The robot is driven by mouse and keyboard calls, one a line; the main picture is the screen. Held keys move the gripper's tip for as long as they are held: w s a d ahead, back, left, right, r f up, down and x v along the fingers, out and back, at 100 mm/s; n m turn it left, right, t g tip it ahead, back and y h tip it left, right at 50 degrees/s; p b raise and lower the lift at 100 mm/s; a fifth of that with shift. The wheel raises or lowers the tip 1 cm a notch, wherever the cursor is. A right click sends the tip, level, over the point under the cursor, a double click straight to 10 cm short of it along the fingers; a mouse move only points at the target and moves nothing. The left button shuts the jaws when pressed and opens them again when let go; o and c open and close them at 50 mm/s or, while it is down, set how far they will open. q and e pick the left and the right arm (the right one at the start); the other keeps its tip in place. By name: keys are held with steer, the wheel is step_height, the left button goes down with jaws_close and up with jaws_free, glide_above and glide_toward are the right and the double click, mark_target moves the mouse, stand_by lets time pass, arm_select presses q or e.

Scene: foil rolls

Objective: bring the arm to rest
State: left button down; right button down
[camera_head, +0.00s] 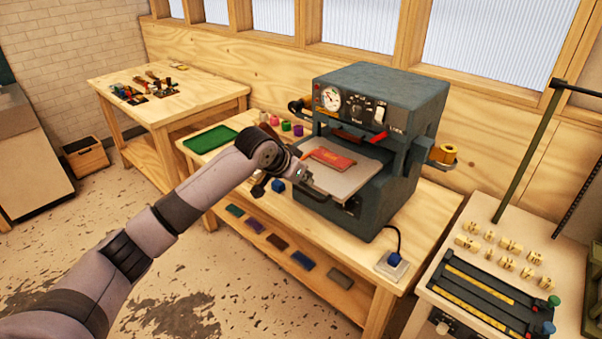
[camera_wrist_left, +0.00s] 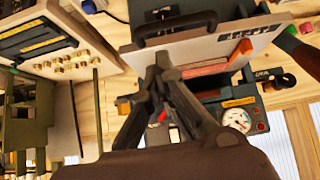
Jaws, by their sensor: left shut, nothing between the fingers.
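My left arm comes in from the lower left of the head view, and its gripper (camera_head: 298,172) is beside the front left of the dark foil press (camera_head: 375,95). The left wrist view shows its fingers (camera_wrist_left: 163,62) closed together with nothing between them, in front of the press's light plate (camera_wrist_left: 205,48). I cannot tell whether the fingertips touch the plate or its dark handle (camera_wrist_left: 172,24). The plate (camera_head: 350,182) is pulled out and bears a red-orange piece (camera_head: 333,158). My right gripper is not in view.
The press stands on a wooden bench (camera_head: 300,225), with a green tray (camera_head: 210,139) and small coloured pots left of it. Brass pieces and a black-railed fixture (camera_head: 485,292) are on the right-hand table. A further table (camera_head: 195,95) holds tools. The floor at left is mostly clear.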

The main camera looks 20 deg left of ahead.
arm_select(q)
steer(key=d+v, duration=0.1)
steer(key=v, duration=0.3)
steer(key=s+a+f+n+g+y+b, duration=0.1)
steer(key=s+a+f+b, duration=0.15)
steer(key=f, duration=1.65)
steer(key=s+a+f+n+g+y+b, duration=0.1)
steer(key=s+a+f+n, duration=0.2)
steer(key=f, duration=1.6)
steer(key=s+f+m+g+b, duration=0.1)
steer(key=s+f+g+b, duration=0.1)
steer(key=s+f, duration=1.65)
steer(key=s+d+f+g, duration=0.1)
steer(key=s+f, duration=0.4)
steer(key=s, duration=0.6)
steer(key=s+d+f+m+g+b, duration=0.1)
steer(key=s+d+f, duration=0.2)
steer(key=s, duration=0.8)
steer(key=s+d+f+g+b, duration=0.1)
steer(key=s+d+f, duration=0.1)
steer(key=s+f, duration=0.5)
steer(key=s, duration=0.5)
steer(key=shift+m+y, duration=0.3)
steer(key=shift+y, duration=0.1)
steer(key=shift+w+d, duration=0.1)
steer(key=shift+d, duration=0.1)
